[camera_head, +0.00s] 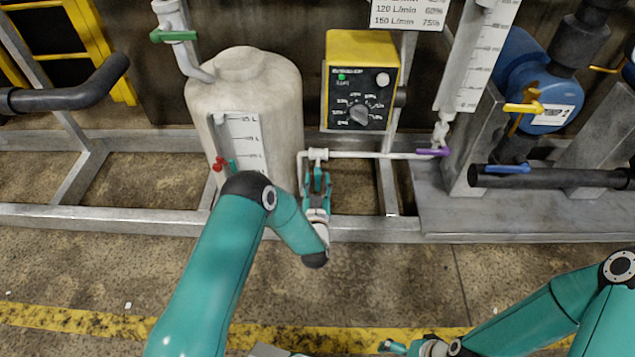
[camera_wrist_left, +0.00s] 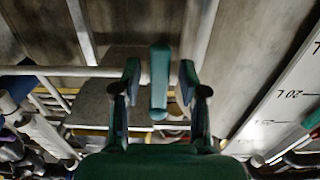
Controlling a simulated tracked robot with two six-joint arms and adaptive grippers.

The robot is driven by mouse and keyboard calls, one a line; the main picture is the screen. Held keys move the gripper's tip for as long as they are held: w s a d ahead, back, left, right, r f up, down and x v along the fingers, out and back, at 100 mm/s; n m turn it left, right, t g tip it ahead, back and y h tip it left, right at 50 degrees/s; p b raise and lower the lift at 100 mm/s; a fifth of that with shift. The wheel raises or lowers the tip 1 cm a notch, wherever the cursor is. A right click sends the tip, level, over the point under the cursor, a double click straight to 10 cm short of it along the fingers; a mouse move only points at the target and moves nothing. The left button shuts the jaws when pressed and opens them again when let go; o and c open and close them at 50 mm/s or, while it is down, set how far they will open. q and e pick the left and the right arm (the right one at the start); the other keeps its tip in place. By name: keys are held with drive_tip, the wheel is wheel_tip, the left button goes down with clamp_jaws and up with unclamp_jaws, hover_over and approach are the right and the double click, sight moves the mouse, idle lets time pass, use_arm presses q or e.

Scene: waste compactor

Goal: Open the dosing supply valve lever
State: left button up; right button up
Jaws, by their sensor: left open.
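A teal valve lever (camera_wrist_left: 159,82) stands in the middle of the left wrist view, between the two fingers of my left gripper (camera_wrist_left: 160,85). The fingers are apart, with a gap to the lever on each side. In the head view my left gripper (camera_head: 317,185) is at the white pipe fitting (camera_head: 318,154), beside the pale tank and below the yellow control box; its fingers largely hide the lever there. Which lever is the dosing supply one is not labelled. My right gripper (camera_head: 400,346) is low at the bottom edge, partly cut off, far from the valve.
The pale tank (camera_head: 245,90) with red and green levers is left of my left gripper. The yellow control box (camera_head: 360,80) hangs above. A thin white pipe (camera_head: 375,155) runs right to a purple lever (camera_head: 433,152). A grey frame rail (camera_head: 370,228) crosses; the floor in front is mostly clear.

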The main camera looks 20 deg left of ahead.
use_arm(q)
clamp_jaws()
idle(0.3)
